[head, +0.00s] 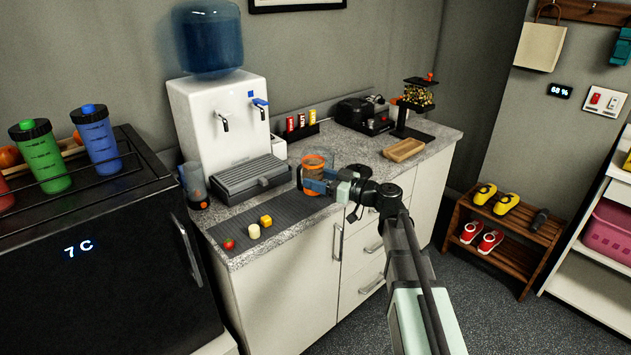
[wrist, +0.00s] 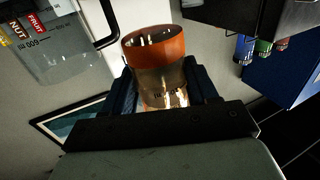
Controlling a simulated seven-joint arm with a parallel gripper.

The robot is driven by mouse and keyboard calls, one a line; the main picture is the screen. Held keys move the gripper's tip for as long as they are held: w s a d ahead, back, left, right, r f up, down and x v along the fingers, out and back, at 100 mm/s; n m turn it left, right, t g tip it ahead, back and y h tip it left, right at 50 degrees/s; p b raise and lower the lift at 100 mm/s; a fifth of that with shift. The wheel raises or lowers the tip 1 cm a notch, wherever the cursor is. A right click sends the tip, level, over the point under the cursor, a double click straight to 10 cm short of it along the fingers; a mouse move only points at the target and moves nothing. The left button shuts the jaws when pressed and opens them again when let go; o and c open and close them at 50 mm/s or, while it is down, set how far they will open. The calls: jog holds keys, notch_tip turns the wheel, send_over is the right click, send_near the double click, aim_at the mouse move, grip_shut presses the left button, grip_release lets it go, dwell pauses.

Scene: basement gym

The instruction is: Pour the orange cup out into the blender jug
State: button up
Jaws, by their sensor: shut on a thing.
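My gripper (head: 326,182) is over the counter's front part, shut on the orange cup (head: 317,160). In the wrist view the cup (wrist: 153,47) sits between both fingers, with a broad orange band at its far end and a clear, brownish body towards the palm. Its contents are not clear, and I cannot tell its tilt. A clear jug with printed marks, likely the blender jug (wrist: 60,57), stands apart from the cup at the upper left of the wrist view. In the head view cup, gripper and any jug behind overlap and cannot be separated well.
A wooden tray (head: 404,150) and a black appliance (head: 362,117) are further right.

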aim_at(322, 167)
jog(key=shift+r, duration=2)
